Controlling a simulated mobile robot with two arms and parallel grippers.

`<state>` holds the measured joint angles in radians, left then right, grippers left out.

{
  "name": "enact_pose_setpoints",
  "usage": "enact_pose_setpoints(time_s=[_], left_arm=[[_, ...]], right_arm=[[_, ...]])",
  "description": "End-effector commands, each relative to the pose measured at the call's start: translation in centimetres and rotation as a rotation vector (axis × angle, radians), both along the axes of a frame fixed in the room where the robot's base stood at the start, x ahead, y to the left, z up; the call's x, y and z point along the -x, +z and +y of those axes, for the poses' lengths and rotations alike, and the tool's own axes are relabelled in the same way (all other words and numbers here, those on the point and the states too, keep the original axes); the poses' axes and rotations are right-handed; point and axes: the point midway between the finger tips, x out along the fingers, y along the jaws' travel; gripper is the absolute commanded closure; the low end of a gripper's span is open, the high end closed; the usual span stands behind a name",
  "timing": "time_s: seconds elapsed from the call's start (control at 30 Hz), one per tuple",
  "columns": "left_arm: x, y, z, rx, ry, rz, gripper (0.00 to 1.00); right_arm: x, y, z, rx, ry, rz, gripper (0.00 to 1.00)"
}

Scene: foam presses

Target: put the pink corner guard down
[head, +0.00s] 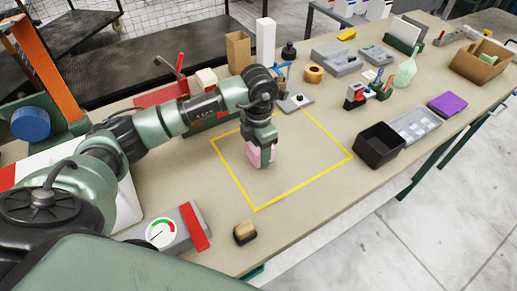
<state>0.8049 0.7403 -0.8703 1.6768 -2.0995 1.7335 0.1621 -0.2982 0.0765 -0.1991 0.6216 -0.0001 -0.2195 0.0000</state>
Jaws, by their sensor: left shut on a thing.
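My left gripper (260,158) points down over the left part of a yellow-outlined area (297,190) on the workbench. It is shut on the pink corner guard (254,157), which shows as a small pink piece at the fingertips. The fingers hide part of the guard. I cannot tell whether the guard touches the bench top. My right gripper does not show.
The rest of the outlined area is bare. A black bin (379,149) stands just right of it, with a grey tray (415,126) beside it. A small brush-like block (244,232) and a gauge box (165,232) lie in front. Tape (314,74) and boxes stand behind.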

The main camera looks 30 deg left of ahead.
Motion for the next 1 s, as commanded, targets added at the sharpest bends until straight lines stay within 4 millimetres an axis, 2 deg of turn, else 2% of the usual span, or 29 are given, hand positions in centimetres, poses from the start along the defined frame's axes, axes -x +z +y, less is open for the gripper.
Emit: enact_pose_setpoints(time_s=[0.3,0.33,0.4,0.8,0.87,1.0], left_arm=[[-0.1,-0.4,0.0,0.000,0.000,-0.002,0.84],[-0.1,-0.2,0.0,0.001,0.000,-0.002,0.38],[0.0,-0.2,0.0,0.001,0.000,-0.002,0.24],[-0.1,0.4,0.0,0.001,0.000,-0.003,0.24],[-0.2,1.1,0.0,0.001,-0.001,-0.006,0.24],[-0.2,3.8,0.0,0.001,0.000,-0.009,0.24]], right_arm=[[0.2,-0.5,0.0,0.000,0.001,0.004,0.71],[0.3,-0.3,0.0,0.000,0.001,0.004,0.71],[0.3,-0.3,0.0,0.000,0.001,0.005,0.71],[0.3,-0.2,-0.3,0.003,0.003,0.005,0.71],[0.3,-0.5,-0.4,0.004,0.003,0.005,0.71],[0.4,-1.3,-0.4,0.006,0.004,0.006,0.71]])
